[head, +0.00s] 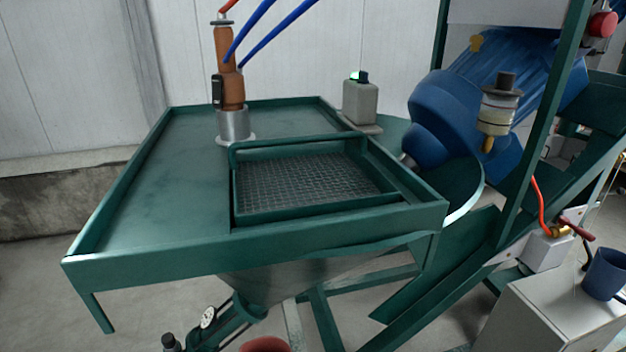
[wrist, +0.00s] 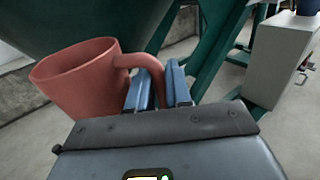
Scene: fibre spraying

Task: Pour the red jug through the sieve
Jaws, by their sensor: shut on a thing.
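The red jug (wrist: 85,82) is in the wrist view, its handle between the blue fingers of my gripper (wrist: 158,85). My gripper is shut on the handle. The jug is roughly upright with its mouth up; its contents cannot be seen. In the head view only a sliver of the red jug (head: 265,344) shows at the bottom edge, below the green table. The sieve (head: 310,183) is a dark mesh in a green frame, set in the right part of the table top above a hopper. My gripper is outside the head view.
The green table (head: 150,190) has a raised rim, and a metal hopper (head: 300,280) hangs under it. A brown sprayer (head: 229,75) with blue hoses stands on the table. A blue motor (head: 480,95) and green posts are at right. A blue cup (head: 605,273) stands on a white cabinet.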

